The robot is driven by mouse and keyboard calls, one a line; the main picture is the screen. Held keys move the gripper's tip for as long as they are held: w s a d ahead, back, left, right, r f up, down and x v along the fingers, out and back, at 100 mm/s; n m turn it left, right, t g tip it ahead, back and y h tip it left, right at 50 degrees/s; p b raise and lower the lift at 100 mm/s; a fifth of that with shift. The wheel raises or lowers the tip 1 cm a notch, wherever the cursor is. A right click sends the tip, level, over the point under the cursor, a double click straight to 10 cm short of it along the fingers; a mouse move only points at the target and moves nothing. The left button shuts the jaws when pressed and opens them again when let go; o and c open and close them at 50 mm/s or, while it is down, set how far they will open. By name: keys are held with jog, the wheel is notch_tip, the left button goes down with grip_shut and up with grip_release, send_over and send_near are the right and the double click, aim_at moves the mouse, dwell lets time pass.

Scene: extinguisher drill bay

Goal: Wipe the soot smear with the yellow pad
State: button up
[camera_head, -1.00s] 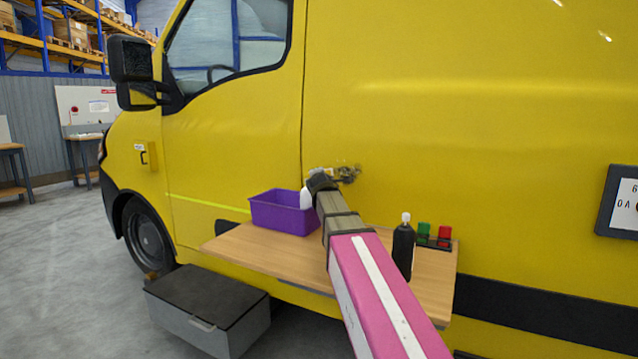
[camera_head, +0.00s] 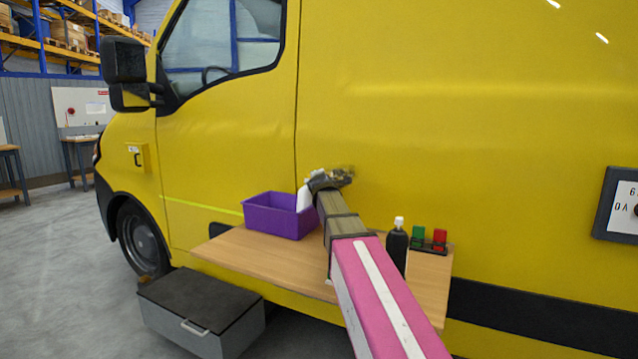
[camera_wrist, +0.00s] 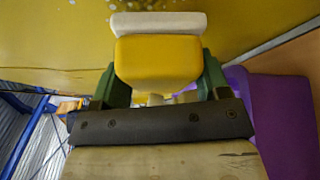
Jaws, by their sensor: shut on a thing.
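The yellow pad (camera_wrist: 156,62) is a yellow block with a white layer (camera_wrist: 158,23) on its far side. My gripper (camera_wrist: 158,80) is shut on it, with a green finger on each side. In the head view, my gripper (camera_head: 328,182) is in front of the yellow van side, and the pad is hard to make out there. I cannot tell whether the pad touches the panel.
A wooden shelf (camera_head: 285,262) lies below my arm. A grey box (camera_head: 200,300) stands on the floor.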

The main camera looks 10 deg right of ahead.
jog(key=shift+f, duration=0.15)
jog(key=shift+c, duration=0.6)
jog(key=shift+s+d, duration=0.65)
jog(key=shift+d, duration=0.05)
jog(key=shift+s+d, duration=3.75)
jog(key=shift+d, duration=0.9)
jog(key=w+a+r, duration=0.2)
jog(key=w+a, duration=0.5)
jog(key=a, duration=0.4)
jog(key=shift+w+a, duration=0.2)
jog(key=shift+a, duration=0.2)
jog(key=shift+r, duration=0.1)
jog(key=s+d+r, duration=0.1)
jog(key=s+d, duration=0.5)
jog(key=d, duration=0.2)
jog(key=shift+s, duration=0.4)
